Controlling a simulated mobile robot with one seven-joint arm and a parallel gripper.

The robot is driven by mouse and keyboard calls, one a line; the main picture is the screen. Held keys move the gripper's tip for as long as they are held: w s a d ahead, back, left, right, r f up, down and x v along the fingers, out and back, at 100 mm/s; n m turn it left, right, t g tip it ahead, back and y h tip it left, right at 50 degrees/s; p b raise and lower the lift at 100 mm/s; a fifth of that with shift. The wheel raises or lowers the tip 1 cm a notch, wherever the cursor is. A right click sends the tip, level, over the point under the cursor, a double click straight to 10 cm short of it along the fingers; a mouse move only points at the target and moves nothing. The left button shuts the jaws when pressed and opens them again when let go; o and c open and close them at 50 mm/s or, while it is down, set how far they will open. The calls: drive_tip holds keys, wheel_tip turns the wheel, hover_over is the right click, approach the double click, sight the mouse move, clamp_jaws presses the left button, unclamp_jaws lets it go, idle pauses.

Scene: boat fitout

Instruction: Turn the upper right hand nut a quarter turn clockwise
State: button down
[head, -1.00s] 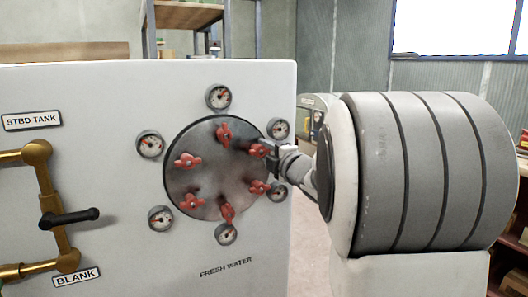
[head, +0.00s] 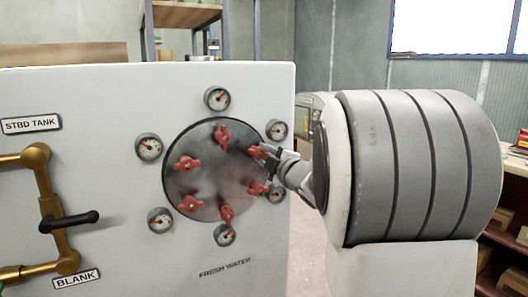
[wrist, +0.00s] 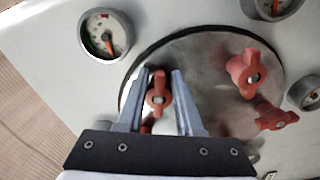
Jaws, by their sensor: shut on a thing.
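The upper right hand nut (head: 257,152) is a red winged nut on the right side of the round steel hatch (head: 205,190). My gripper (head: 264,155) reaches it from the right. In the wrist view, my gripper (wrist: 158,88) has one finger on each side of the same nut (wrist: 157,92) and is shut on it. The nut's wings run nearly upright in that picture, along the fingers. In the head view, the fingers and wrist partly cover the nut, so its exact angle is hard to tell.
Several other red nuts, including the top one (head: 222,135) and the lower right one (head: 258,188), ring the hatch. Gauges stand around it, one (head: 277,130) close above my gripper. Brass piping with a black-handled lever (head: 70,221) is at left.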

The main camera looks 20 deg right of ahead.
drive_tip(key=m, duration=0.2)
drive_tip(key=m+p, duration=0.1)
drive_tip(key=m, duration=0.1)
drive_tip(key=shift+a+f+m, duration=0.15)
drive_tip(key=shift+f+m, duration=0.05)
drive_tip(key=shift+m, duration=0.2)
drive_tip(key=m+p, duration=0.2)
drive_tip(key=m, duration=0.1)
drive_tip(key=shift+a+f+m, duration=0.15)
drive_tip(key=shift+a+m, duration=0.05)
drive_tip(key=shift+m, duration=0.1)
drive_tip(key=m, duration=0.2)
drive_tip(key=m+p, duration=0.1)
drive_tip(key=m, duration=0.1)
drive_tip(key=m+p, duration=0.1)
drive_tip(key=m, duration=0.1)
drive_tip(key=shift+a, duration=0.4)
drive_tip(key=shift+f+m, duration=0.1)
drive_tip(key=shift+m, duration=0.2)
drive_tip(key=c, duration=0.6)
unclamp_jaws()
drive_tip(key=shift+s, duration=0.1)
